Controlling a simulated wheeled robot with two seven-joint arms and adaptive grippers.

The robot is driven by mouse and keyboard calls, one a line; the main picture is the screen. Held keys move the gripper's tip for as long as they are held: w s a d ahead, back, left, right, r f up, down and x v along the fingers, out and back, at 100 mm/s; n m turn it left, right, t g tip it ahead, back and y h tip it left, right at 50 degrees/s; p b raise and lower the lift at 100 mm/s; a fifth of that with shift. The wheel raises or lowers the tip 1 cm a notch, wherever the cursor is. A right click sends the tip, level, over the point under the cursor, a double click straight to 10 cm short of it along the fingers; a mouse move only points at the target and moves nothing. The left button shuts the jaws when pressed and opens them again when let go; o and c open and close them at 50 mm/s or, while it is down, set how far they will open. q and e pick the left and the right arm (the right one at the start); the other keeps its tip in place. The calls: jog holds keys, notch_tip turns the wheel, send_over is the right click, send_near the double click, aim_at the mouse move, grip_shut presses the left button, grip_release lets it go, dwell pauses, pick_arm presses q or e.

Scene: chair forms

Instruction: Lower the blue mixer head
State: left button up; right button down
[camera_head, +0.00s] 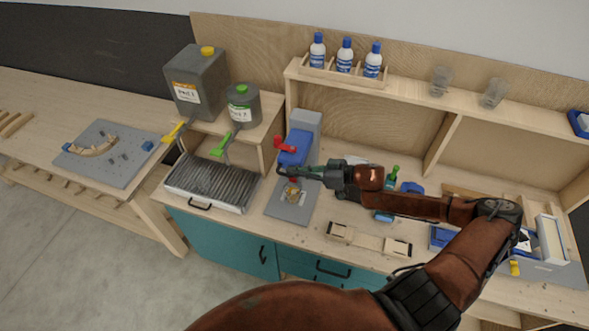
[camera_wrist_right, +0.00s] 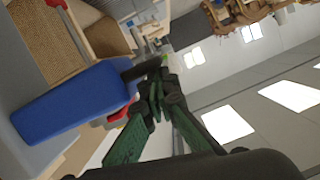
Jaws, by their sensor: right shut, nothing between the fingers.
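The blue mixer head (camera_head: 296,148) sits at the front of a grey column (camera_head: 307,119), with a red lever (camera_head: 285,143) on its side. Its exact tilt is hard to tell. Below it, a small bowl with tan contents (camera_head: 292,194) stands on the grey mixer base (camera_head: 287,211). My right gripper (camera_head: 284,169) is shut and empty, just in front of the head's lower end. In the right wrist view, the blue head (camera_wrist_right: 70,101) lies left of the gripper (camera_wrist_right: 157,92); whether they touch is unclear. My left gripper is out of view.
A grilled tray (camera_head: 211,182) lies left of the mixer, below the grey canisters (camera_head: 197,85) on their stand. A wooden piece with end blocks (camera_head: 368,241) lies right of the base. A shelf with white bottles (camera_head: 345,56) stands behind.

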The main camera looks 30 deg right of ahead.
notch_tip(320, 180, down, 12)
jog(key=b, duration=0.4)
jog(key=shift+f, duration=0.15)
jog(key=shift+s+f, duration=0.1)
notch_tip(320, 180, up, 5)
jog(key=p, duration=0.5)
jog(key=b+v, duration=0.3)
jog(key=v, duration=0.7)
jog(key=shift+w+d, duration=0.3)
jog(key=shift+w, duration=0.05)
